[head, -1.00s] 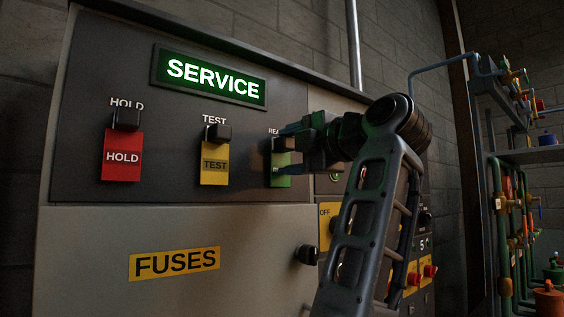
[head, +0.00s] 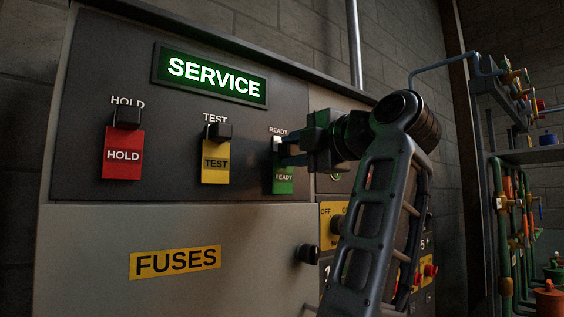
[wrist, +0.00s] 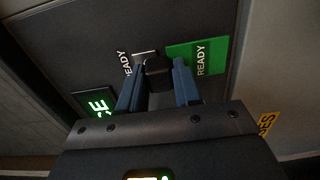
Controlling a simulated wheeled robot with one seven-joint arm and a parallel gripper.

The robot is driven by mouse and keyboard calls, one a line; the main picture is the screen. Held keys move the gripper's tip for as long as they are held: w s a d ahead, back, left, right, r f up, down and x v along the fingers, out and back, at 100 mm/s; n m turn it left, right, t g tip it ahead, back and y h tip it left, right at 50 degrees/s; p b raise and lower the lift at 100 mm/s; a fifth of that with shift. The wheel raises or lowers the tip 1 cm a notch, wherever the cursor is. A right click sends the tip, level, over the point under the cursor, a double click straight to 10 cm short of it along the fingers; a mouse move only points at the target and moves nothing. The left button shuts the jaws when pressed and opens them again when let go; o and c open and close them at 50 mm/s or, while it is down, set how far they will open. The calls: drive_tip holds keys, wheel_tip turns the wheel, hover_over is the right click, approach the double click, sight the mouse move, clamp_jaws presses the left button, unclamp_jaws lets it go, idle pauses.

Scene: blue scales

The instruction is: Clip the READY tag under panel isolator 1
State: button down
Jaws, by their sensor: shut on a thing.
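The green READY tag (head: 284,178) hangs upright against the dark panel, below the printed word READY. It also shows in the wrist view (wrist: 197,57). My gripper (head: 291,152) is at the top of this tag. In the wrist view my two blue fingers (wrist: 158,76) are on either side of the tag's black clip block (wrist: 158,66), shut on it. A pale plate (wrist: 146,53) shows beside the block, on the READY label's side. A yellow OFF plate with a dark knob (head: 337,225) is partly behind my arm; I cannot read which isolator it is.
The red HOLD tag (head: 122,154) and yellow TEST tag (head: 215,164) hang to the left under black clips. A lit SERVICE sign (head: 213,78) is above. A black knob (head: 307,253) sticks out below. Pipes and a shelf (head: 538,154) stand at right.

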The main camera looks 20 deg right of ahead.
sight(295, 150)
drive_tip(key=shift+v, duration=2.4)
